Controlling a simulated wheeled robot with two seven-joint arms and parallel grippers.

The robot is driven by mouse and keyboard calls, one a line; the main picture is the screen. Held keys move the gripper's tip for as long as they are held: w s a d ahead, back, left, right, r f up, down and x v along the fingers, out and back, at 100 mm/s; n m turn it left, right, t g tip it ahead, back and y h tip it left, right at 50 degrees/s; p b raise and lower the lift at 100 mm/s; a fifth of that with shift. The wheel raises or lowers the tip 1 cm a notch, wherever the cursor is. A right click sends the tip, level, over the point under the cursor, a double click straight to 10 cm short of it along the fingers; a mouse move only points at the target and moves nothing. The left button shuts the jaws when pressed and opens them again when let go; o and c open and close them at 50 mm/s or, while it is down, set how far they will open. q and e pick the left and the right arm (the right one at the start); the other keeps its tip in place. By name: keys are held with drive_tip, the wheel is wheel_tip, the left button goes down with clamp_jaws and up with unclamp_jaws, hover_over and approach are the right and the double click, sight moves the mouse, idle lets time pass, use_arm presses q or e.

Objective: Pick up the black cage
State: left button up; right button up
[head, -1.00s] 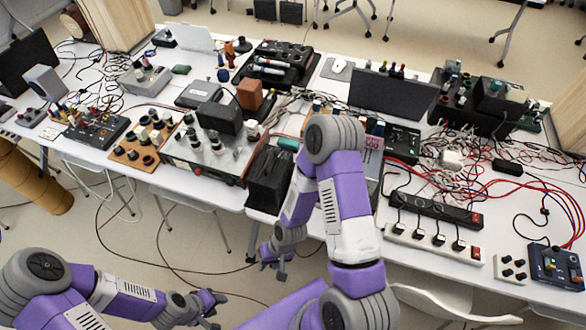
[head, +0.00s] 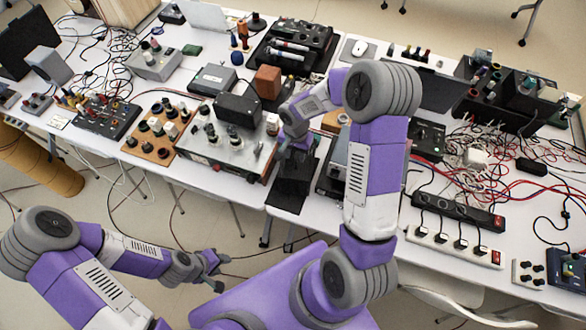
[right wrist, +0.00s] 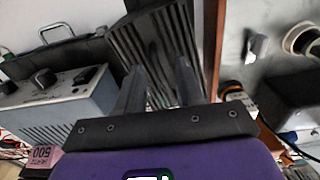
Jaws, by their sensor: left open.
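The black cage (head: 291,190) is a dark box at the front edge of the table in the head view, partly hidden by my right arm. In the right wrist view its slatted black face (right wrist: 165,35) lies beyond the fingers. My right gripper (head: 292,145) is at the top of the cage. In the right wrist view its two fingers (right wrist: 160,85) are spread apart with the cage's slats showing between them; I cannot tell if they touch it. My left gripper (head: 214,274) is open and empty, low in front of the table.
A grey instrument box (right wrist: 58,105) stands close beside the cage. A metal-topped panel (head: 228,152) with knobs lies to the cage's left in the head view. The floor in front is mostly free.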

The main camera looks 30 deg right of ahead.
sight(293, 164)
drive_tip(key=f, duration=0.3)
drive_tip(key=shift+w+a, duration=0.2)
drive_tip(key=shift+w, duration=0.15)
drive_tip(key=shift+s+f, duration=0.1)
drive_tip(key=shift+f, duration=0.3)
clamp_jaws()
idle(0.7)
